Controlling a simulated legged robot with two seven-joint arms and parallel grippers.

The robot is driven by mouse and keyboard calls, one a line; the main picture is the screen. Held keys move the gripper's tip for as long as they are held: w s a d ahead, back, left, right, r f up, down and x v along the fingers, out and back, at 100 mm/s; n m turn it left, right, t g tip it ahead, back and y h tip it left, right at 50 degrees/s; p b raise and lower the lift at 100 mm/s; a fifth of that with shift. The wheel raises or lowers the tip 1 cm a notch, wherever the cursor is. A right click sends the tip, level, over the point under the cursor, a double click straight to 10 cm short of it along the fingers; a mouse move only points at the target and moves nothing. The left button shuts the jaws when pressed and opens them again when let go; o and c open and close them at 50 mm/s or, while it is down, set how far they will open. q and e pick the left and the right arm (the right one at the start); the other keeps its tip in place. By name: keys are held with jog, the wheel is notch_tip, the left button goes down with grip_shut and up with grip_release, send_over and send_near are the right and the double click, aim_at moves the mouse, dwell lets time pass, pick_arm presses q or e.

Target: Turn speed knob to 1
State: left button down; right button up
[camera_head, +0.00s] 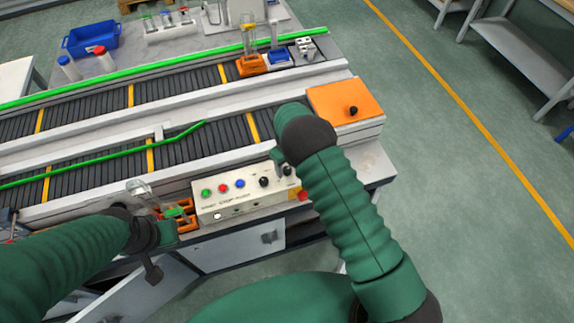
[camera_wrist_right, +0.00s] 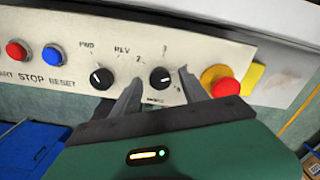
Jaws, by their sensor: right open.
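The cream control panel (camera_head: 235,206) stands at the conveyor's front edge. In the right wrist view, a black knob (camera_wrist_right: 160,77) with the numbers 2 and 3 near it looks like the speed knob. A pale mark on it seems to point to the lower left. My right gripper (camera_wrist_right: 161,84) is open, with one finger on each side of this knob; I cannot tell whether they touch it. In the head view, my right gripper (camera_head: 283,169) is at the panel's right end, partly hidden by my arm. My left gripper (camera_head: 160,240) is left of the panel, its fingers unclear.
Another black knob (camera_wrist_right: 102,78) is left of the fingers. A red emergency button (camera_wrist_right: 224,87) on a yellow base is close on the right. Blue (camera_wrist_right: 53,54) and red (camera_wrist_right: 17,50) buttons are further left. An orange holder (camera_head: 178,212) is near my left gripper.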

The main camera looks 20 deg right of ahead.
jog(key=shift+f, duration=0.25)
grip_shut()
